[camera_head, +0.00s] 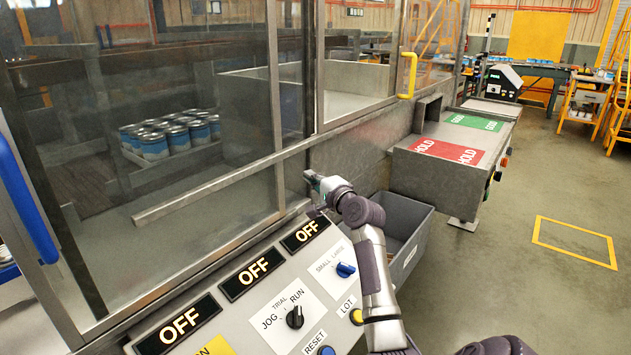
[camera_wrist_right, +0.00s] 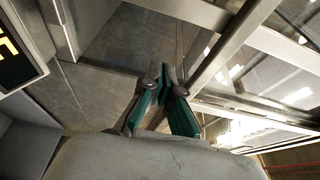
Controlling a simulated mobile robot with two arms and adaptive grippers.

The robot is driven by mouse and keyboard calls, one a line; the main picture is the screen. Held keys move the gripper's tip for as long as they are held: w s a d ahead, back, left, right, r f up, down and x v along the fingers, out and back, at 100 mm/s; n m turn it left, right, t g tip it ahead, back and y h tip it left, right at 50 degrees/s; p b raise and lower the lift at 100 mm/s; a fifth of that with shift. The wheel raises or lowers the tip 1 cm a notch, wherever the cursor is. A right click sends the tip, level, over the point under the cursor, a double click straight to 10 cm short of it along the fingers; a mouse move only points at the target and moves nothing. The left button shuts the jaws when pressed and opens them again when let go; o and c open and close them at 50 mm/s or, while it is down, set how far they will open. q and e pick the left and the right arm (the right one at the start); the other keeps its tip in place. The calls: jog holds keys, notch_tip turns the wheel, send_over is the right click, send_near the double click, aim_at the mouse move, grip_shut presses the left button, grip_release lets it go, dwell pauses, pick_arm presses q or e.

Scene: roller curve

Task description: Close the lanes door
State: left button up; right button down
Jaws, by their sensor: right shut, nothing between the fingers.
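Glazed guard panels in metal frames enclose the machine; I cannot tell for certain which is the lanes door. The large left panel (camera_head: 165,110) carries a blue bar handle (camera_head: 25,195) at its left. A yellow handle (camera_head: 408,75) is on the frame further right. My right gripper (camera_head: 309,177) is shut and empty, at the lower end of the upright metal post (camera_head: 291,100), near the panel's lower right corner. In the right wrist view the fingers (camera_wrist_right: 168,88) are together beside a diagonal metal frame bar (camera_wrist_right: 235,42); contact is unclear. My left gripper is out of view.
The control panel (camera_head: 257,318) with lit OFF signs, knobs and buttons lies below the glass. A grey bin (camera_head: 408,215) sits beside my right arm. A metal bench (camera_head: 405,170) with red HOLD and green plates is beyond. Floor at right is clear. Several cans (camera_head: 168,138) stand behind glass.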

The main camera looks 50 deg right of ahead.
aim_at(293, 167)
jog(key=x, duration=0.5)
jog(key=shift+w+f, duration=0.25)
jog(key=shift+w, duration=0.05)
jog(key=a+p, duration=0.1)
jog(key=s+a+p, duration=0.1)
jog(key=a, duration=0.1)
jog(key=shift+a+r, duration=0.15)
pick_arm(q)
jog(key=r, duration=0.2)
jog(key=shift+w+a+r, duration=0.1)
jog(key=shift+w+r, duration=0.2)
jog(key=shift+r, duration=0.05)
pick_arm(e)
jog(key=shift+w+a, duration=0.1)
jog(key=shift+a, duration=0.25)
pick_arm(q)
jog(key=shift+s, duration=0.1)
